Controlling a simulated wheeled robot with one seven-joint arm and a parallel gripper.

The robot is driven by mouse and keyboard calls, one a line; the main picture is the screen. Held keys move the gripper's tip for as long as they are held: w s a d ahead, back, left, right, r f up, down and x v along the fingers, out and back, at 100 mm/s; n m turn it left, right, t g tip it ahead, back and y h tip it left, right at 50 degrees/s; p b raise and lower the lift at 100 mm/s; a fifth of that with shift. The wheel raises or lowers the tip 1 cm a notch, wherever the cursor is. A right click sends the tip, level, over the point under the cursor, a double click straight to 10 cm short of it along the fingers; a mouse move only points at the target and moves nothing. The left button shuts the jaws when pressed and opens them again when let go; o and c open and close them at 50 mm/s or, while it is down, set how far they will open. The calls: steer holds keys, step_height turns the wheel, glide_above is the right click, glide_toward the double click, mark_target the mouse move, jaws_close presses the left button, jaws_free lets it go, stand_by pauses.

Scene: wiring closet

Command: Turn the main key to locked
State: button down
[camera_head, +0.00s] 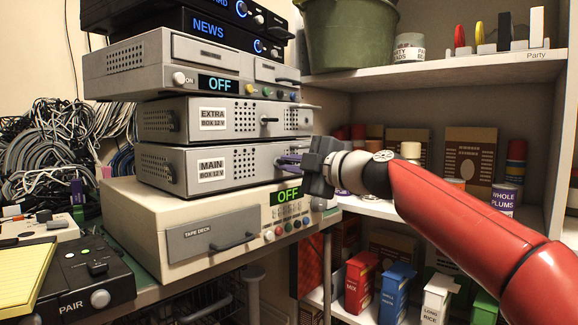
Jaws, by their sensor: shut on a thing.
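The main box (252,175) is a grey unit labelled "MAIN BOX 12 V" in the stack at the centre left. A purple key (290,160) is at the right part of its front face. My gripper (303,163) is at the key from the right and is shut on it. The gripper covers the key's right part, and the keyhole and any lock marks cannot be made out. My red arm comes in from the lower right.
The extra box (240,122) sits directly above, with its own dark key or handle (270,120). The tape deck (180,240) is just below and reads "OFF". Shelves (440,75) with cans and boxes stand close behind my arm. Cables (50,150) crowd the left.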

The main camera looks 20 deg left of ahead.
steer(key=shift+n, duration=0.9)
steer(key=c, duration=2)
jaws_free()
steer(key=shift+n, duration=0.7)
steer(key=shift+o, duration=1.4)
steer(key=v, duration=0.6)
